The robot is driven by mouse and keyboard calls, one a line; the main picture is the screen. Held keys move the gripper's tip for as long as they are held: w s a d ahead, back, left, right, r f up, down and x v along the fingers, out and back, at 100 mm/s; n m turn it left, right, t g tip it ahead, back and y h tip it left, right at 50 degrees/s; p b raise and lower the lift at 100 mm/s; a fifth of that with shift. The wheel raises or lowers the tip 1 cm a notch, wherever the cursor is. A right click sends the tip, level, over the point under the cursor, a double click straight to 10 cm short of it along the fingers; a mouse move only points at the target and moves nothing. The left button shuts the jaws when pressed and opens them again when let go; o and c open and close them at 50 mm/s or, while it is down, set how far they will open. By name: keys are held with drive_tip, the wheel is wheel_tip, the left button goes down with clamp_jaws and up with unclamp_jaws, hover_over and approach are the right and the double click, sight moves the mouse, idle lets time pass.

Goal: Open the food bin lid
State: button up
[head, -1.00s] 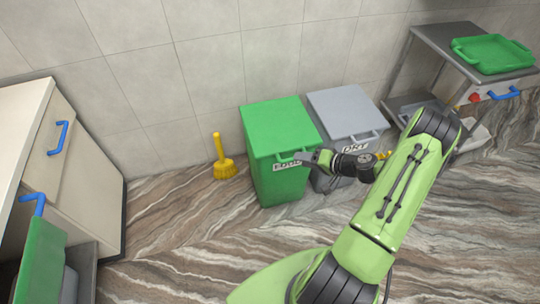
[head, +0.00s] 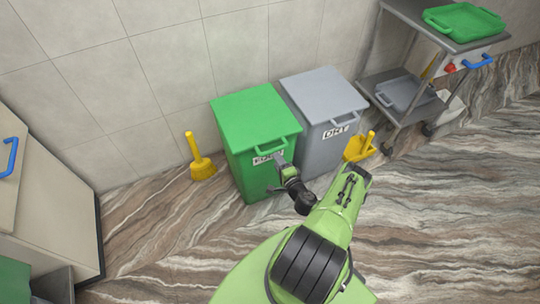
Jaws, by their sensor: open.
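The green food bin (head: 246,176) stands on the floor against the tiled wall. Its flat green lid (head: 250,112) is closed, with a green handle (head: 272,149) at the front edge above a partly hidden white label. My gripper (head: 278,160) is at the front of the bin, close to the handle and just below it in the picture. It is open; the fingertips are small here, and I cannot tell whether they touch the handle or are around it. My arm reaches up from the bottom of the view.
A grey bin labelled DRY (head: 327,108) stands close on the right. A yellow brush (head: 200,160) is on the left and a yellow dustpan (head: 360,147) on the right. A metal trolley (head: 398,101) bears a green tray (head: 464,20). Floor in front is mostly clear.

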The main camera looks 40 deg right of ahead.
sight(271, 150)
drive_tip(key=b+x, duration=0.7)
drive_tip(key=shift+w+d+f, duration=0.1)
drive_tip(key=shift+w, duration=0.05)
clamp_jaws()
